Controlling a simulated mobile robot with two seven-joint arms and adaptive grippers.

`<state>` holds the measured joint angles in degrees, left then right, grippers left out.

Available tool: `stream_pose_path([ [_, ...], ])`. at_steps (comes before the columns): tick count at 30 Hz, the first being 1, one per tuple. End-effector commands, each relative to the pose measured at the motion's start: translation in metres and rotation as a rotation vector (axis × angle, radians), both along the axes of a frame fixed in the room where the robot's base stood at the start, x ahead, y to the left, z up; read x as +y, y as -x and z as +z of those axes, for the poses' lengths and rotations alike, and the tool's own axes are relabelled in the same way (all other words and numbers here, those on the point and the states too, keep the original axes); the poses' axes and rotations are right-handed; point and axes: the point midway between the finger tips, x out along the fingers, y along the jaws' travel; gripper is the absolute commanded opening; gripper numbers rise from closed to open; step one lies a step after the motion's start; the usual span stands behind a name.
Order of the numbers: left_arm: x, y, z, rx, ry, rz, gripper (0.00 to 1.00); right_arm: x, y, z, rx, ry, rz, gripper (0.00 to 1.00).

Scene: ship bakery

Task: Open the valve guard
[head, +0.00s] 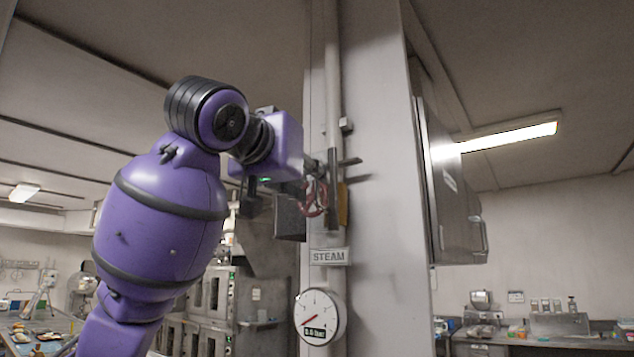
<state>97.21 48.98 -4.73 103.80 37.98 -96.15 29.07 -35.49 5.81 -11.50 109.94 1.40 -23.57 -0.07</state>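A red valve handwheel (314,198) is on the steam pipe in the middle of the head view, partly hidden. A dark grey box-like panel (290,219), which looks like the valve guard, stands just left of the wheel. I cannot tell how far it is swung. My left gripper (322,170) reaches in from the left at the end of the purple arm. It is close above the wheel and guard and overlaps them in view. Its fingers are small and dark against the fittings, so contact and opening are unclear. My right gripper is not in view.
A "STEAM" sign (328,256) and a round gauge (316,317) sit on the pipe below the valve. A wide pale column (385,230) stands right behind it. A steel cabinet (452,195) hangs on the right. Ovens (245,300) stand behind at left.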

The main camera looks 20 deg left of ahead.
Motion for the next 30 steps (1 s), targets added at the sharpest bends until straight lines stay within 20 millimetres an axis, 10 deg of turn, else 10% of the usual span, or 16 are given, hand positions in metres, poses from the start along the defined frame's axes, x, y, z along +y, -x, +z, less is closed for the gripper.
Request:
stream_pose_path([
  [17, -0.006, -0.036, 0.001, -0.003, -0.001, 0.0, 0.26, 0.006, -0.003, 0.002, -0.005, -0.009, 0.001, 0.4],
  [24, -0.006, -0.035, 0.001, -0.002, -0.001, 0.0, 0.0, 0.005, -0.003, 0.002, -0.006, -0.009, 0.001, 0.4],
  [30, -0.006, -0.035, 0.001, -0.002, -0.001, 0.0, 0.0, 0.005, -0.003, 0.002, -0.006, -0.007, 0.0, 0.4],
])
